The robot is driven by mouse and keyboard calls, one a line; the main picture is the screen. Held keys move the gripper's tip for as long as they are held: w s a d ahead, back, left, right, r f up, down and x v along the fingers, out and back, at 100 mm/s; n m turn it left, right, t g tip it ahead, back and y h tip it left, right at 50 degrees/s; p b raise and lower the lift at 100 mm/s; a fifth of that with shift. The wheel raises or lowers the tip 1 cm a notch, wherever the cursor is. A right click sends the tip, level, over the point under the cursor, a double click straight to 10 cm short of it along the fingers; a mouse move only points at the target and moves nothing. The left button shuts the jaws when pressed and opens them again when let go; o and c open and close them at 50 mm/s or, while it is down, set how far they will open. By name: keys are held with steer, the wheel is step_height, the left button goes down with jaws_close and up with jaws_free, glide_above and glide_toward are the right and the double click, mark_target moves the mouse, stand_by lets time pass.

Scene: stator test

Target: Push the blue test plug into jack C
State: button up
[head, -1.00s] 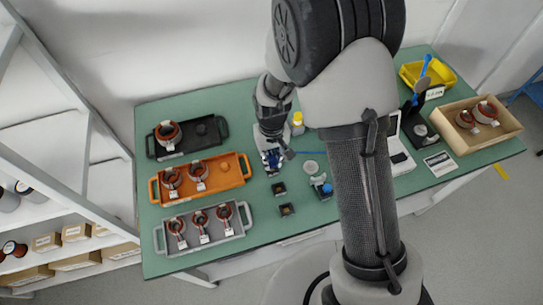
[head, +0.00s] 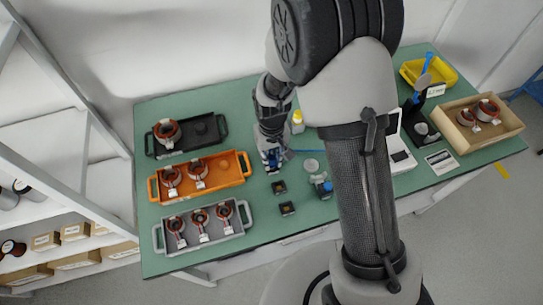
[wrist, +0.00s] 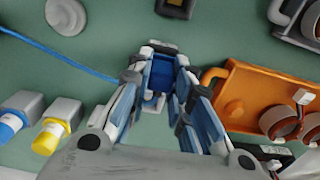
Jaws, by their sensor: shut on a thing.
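My gripper (wrist: 160,82) is shut on the blue test plug (wrist: 161,72), whose blue body shows between the fingertips in the wrist view. A blue cable (wrist: 70,62) runs to the fingers from the left. In the head view my gripper (head: 273,162) points down over the green table, right of the orange tray. Two small dark square blocks (head: 279,187) (head: 287,208) lie in front of it; one also shows at the wrist view's top edge (wrist: 175,6). I cannot read any jack letter, so I cannot tell which is jack C. The plug's tip is hidden.
The orange tray (head: 239,180) with copper coils stands close left of my gripper. A grey tray (head: 246,231) and a black tray (head: 151,153) stand in front and behind. A pale round disc (wrist: 66,15) and yellow-capped bottle (wrist: 50,135) are nearby. A wooden box (head: 508,128) is far right.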

steer(key=shift+f+b, duration=0.4)
steer(key=shift+f, duration=0.15)
stand_by(0.4)
steer(key=o, duration=1)
steer(key=shift+r, duration=0.1)
step_height(320, 180, up, 12)
steer(key=shift+f, duration=0.1)
stand_by(0.7)
